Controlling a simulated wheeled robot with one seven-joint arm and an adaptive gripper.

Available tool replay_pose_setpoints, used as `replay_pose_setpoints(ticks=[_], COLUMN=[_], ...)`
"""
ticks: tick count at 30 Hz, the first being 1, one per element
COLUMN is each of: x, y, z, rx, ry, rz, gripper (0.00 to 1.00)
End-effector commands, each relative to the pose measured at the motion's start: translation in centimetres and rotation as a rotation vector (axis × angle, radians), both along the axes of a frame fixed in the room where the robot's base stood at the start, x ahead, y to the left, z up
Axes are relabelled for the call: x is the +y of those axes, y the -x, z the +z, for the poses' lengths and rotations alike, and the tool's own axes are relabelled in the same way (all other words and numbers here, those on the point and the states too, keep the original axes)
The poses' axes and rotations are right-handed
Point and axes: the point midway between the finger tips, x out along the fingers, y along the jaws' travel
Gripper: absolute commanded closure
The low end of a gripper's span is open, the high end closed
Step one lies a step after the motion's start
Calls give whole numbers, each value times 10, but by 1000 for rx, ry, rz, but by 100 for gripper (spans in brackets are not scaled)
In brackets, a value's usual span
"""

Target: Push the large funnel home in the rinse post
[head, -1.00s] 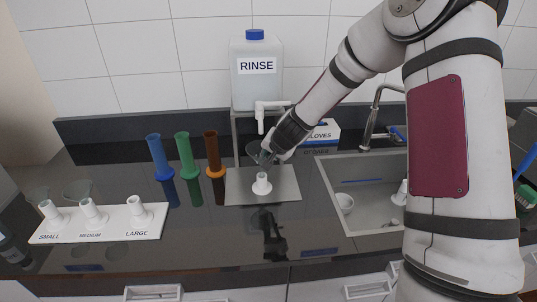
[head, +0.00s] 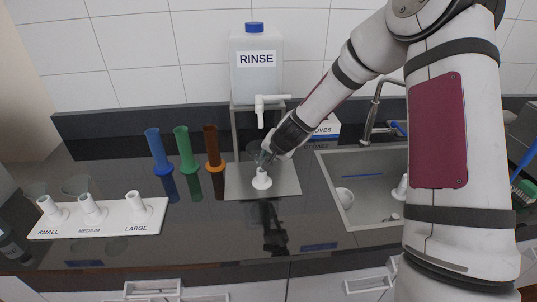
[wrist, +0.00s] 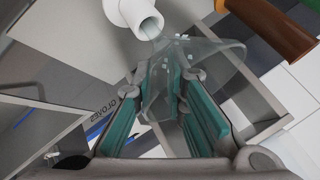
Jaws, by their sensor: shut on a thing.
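The large funnel is clear and see-through. My gripper (head: 266,158) is shut on it, and its cone (wrist: 215,62) shows between and beyond the teal finger pads in the wrist view. In the head view the funnel (head: 254,151) is faint, just above the white rinse post (head: 261,181). The post stands upright on a grey plate (head: 285,184) below the spout of the rinse container. The funnel's stem meets the top of the post or is very close to it.
The white rinse spout (head: 261,107) hangs just above the gripper. Green (head: 188,152) and brown (head: 213,150) cylinders, with a blue one, stand left. The glove box (head: 326,128) and sink (head: 348,220) are right.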

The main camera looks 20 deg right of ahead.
Motion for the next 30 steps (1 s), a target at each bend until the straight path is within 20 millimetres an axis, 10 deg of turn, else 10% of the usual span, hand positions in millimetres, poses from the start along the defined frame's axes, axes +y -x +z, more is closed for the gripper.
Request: replay_pose_setpoints(ticks=[28, 30], x=[0, 0], y=[0, 0], z=[-22, -21], rx=[1, 0], ry=[-1, 0], rz=[0, 0], gripper=[100, 76])
